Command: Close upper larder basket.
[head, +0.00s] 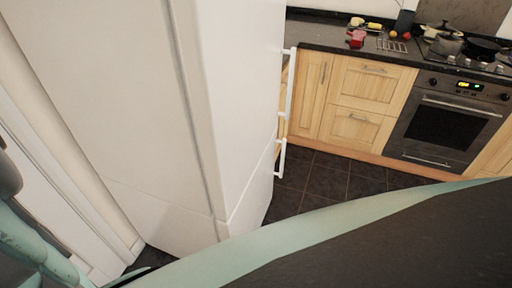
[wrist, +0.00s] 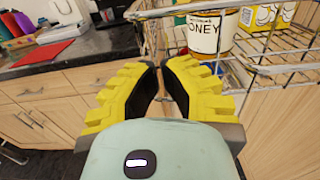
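The wire larder basket (wrist: 268,69) is at the upper right in the wrist view, its rails just beyond my fingertips. It holds a white jar labelled "ONEY" (wrist: 205,36) and yellow cartons (wrist: 258,17). My gripper (wrist: 158,66) has yellow ribbed fingers with black pads. The tips come together with only a thin gap, and no object shows between them. The fingertips look close to the basket's near corner; I cannot tell whether they touch it. The basket and my gripper are not visible in the head view.
A tall white fridge (head: 235,90) fills the left of the head view. Wooden drawers (head: 355,95) and an oven (head: 440,125) stand behind dark floor tiles (head: 310,180). In the wrist view, a dark counter (wrist: 85,48) with a red board (wrist: 40,53) is at left.

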